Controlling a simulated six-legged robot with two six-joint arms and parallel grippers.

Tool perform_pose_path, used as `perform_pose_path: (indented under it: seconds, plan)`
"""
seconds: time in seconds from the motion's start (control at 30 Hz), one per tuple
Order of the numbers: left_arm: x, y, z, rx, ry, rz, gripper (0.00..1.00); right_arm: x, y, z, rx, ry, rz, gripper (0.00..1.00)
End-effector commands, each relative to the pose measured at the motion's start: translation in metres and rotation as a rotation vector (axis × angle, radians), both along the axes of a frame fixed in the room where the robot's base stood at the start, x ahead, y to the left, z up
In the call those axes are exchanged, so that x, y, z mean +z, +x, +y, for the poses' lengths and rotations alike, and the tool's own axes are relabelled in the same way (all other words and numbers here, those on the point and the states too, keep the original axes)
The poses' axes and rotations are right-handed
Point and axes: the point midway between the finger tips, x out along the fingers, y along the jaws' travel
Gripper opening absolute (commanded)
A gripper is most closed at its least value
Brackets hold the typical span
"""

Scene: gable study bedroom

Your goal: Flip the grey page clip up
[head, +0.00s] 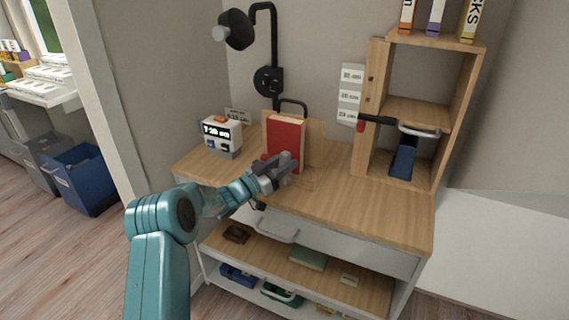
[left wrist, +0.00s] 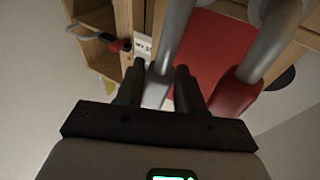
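The grey page clip (left wrist: 156,90) is a pale grey tip on a rounded grey arm, low in front of the book. My left gripper (head: 283,166) is at the book's lower front. In the left wrist view its two dark fingers are apart, one on each side of the grey clip; firm contact cannot be made out. A similar clip with a red tip (left wrist: 236,94) is beside it. My right gripper is out of view.
A white clock (head: 221,134) stands left of the book. A black lamp (head: 240,30) is on the wall behind. A wooden shelf unit (head: 433,110) with a red-tipped black lever (head: 380,120) stands at right. The desk top (head: 370,205) is clear at front right.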

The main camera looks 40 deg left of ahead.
Motion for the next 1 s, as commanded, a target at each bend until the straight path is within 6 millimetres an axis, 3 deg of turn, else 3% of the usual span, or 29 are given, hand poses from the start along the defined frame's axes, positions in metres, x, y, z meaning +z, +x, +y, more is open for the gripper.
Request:
perform_pose_path:
  seconds: [0.2, 0.33, 0.8, 1.0]
  plan:
    - [0.0, -0.001, 0.0, -0.001, 0.002, 0.0, 0.37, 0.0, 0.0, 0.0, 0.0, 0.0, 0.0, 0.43]
    - [-0.002, -0.013, 0.004, 0.0, 0.002, 0.001, 0.37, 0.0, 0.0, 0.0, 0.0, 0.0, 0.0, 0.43]
    - [-0.027, -0.123, 0.031, 0.003, 0.0, 0.002, 0.37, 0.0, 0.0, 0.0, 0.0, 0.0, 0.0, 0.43]
    - [-0.033, -0.15, 0.037, 0.002, 0.001, 0.0, 0.37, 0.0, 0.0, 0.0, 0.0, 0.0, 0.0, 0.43]
